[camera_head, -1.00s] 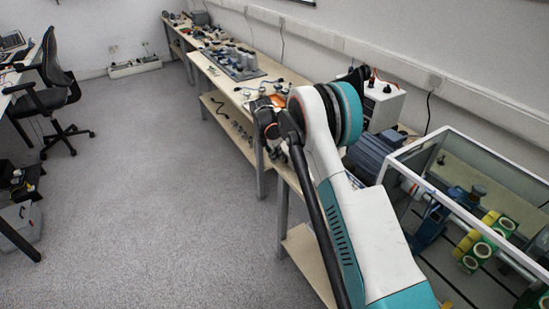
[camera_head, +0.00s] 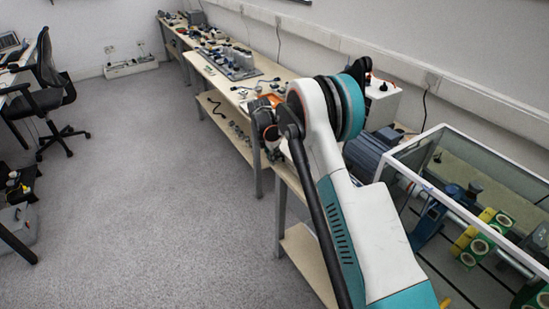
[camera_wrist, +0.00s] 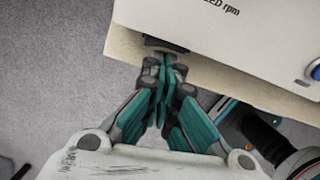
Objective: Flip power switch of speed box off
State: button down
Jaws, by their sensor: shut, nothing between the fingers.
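The speed box (camera_wrist: 235,35) is a white box with "ED rpm" lettering, at the top right of the wrist view. It also shows in the head view (camera_head: 385,101), partly behind my arm. My gripper (camera_wrist: 165,62) is shut and empty, its teal fingers together. Its tips are at the box's lower left edge, by a small dark rectangular part (camera_wrist: 165,43). I cannot tell for sure whether this part is the power switch, or whether the tips touch it. Its switch position cannot be read.
The box stands on a light wooden bench (camera_head: 219,84) along the wall. A glass-sided case (camera_head: 470,190) with green and yellow parts stands at the right, near a blue-grey motor (camera_head: 367,153). Grey floor (camera_head: 150,180) is open at left, with an office chair (camera_head: 48,88).

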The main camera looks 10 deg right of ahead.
jog(key=s+a+r+p, duration=0.2)
jog(key=a+r, duration=0.3)
jog(key=r, duration=0.4)
jog(key=shift+s+a+r, duration=0.35)
